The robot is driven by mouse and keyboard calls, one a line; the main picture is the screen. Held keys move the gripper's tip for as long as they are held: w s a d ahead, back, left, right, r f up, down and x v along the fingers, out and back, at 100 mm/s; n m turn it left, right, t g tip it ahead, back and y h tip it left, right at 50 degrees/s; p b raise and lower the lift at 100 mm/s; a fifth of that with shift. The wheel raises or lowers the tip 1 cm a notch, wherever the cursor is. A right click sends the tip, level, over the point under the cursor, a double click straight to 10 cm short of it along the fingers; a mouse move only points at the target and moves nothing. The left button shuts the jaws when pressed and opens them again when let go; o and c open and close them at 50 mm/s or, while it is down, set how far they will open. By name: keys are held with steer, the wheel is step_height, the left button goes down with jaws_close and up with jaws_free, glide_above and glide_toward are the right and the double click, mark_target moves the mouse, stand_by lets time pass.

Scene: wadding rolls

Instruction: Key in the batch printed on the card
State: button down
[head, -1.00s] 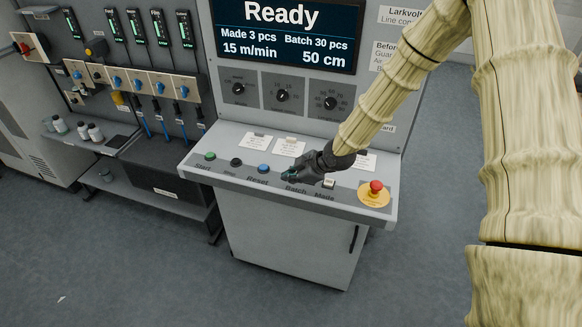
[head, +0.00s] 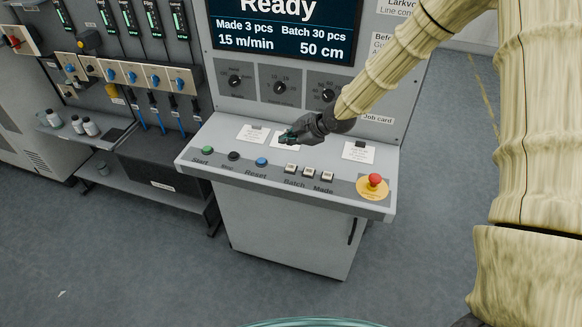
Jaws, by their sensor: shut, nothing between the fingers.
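The display (head: 283,30) reads Ready, Made 3 pcs, Batch 30 pcs, 15 m/min and 50 cm; its top edge is cut off. Three pale square buttons (head: 309,172) stand in a row on the sloping desk, with the labels Batch and Made below them. A white card (head: 358,151) lies right of my gripper, below a Job card label (head: 378,119); its print is too small to read. My gripper (head: 287,138) is shut and empty, above the desk behind the buttons. It partly covers another white card (head: 278,143).
Left of the pale buttons are green Start (head: 207,150), a black button (head: 234,156) and blue Reset (head: 261,162). A red emergency stop (head: 375,181) is at the right. Three dials (head: 279,87) sit under the display. A teal rim (head: 315,322) shows at the bottom edge.

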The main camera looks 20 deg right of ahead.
mark_target(289, 169)
steer(key=shift+f+b, duration=2.65)
steer(key=shift+f, duration=1.65)
steer(key=shift+f, duration=0.1)
steer(key=shift+f, duration=0.3)
steer(key=shift+f+b, duration=0.45)
steer(key=shift+b, duration=0.05)
steer(key=shift+r, duration=0.1)
steer(key=shift+r+p, duration=0.55)
steer(key=shift+r, duration=0.25)
steer(key=shift+r+p, duration=1.7)
steer(key=shift+r, duration=0.85)
